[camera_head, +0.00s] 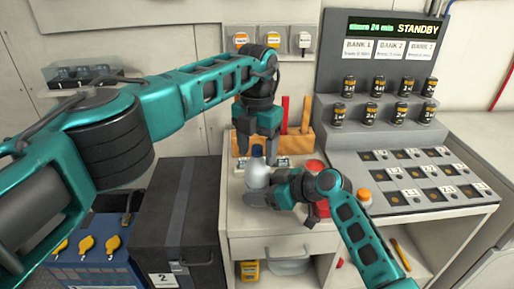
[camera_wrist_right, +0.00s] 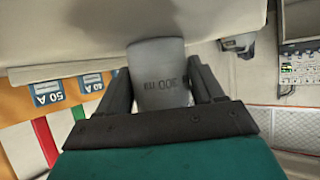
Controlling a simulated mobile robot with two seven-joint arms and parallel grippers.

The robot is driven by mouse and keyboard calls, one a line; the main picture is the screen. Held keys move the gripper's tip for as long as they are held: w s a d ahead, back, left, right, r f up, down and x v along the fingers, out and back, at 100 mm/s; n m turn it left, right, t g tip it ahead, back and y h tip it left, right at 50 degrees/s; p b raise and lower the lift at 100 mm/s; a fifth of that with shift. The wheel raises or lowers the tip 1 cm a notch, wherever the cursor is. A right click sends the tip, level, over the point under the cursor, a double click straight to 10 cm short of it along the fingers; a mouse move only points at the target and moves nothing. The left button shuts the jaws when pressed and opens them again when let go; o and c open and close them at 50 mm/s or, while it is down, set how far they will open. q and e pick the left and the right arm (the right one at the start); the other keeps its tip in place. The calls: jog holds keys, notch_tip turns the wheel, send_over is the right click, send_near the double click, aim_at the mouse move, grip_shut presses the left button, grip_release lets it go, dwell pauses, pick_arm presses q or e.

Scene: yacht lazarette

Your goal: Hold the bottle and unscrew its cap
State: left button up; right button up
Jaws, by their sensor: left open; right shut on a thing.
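The bottle (camera_head: 257,175) is pale grey with a dark blue cap (camera_head: 257,151), and it stands upright at the front of the white counter. My right gripper (camera_head: 262,192) is shut on the bottle's body from the right. In the right wrist view the grey bottle (camera_wrist_right: 158,75), with dark printed lettering, sits between the two dark fingers of the right gripper (camera_wrist_right: 160,88). My left gripper (camera_head: 257,146) is open and points down, with its fingers at the height of the cap. Whether its fingers touch the cap cannot be told. The cap is not visible in the right wrist view.
A wooden rack (camera_head: 298,143) stands behind. A panel with several dark canisters (camera_head: 376,88) fills the right. A black case (camera_head: 178,215) stands left of the counter.

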pick_arm(q)
jog(key=shift+r, duration=4)
pick_arm(e)
jog(key=o, duration=1)
